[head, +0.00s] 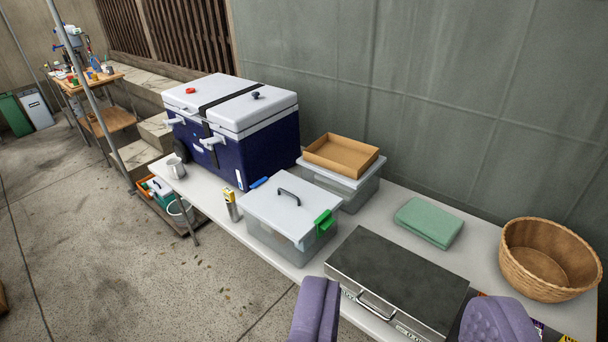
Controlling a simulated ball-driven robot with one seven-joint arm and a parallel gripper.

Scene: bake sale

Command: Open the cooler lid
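A blue cooler (262,150) with a white lid (233,103) stands at the far left end of the white table. The lid is shut, in two sections with a dark strap between them. A red knob (191,90) and a dark knob (255,95) sit on top. White latches (212,141) show on the front. My gripper (410,322) is at the bottom edge, its two purple fingers wide apart with nothing held between them. It is well away from the cooler, in front of the dark flat case.
On the table (480,235) are a clear bin with a handled lid (290,206), another bin under a brown tray (341,155), a dark case (398,275), a green cloth (429,222), a wicker basket (545,260) and a mug (176,167). The floor (110,260) at left is mostly clear.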

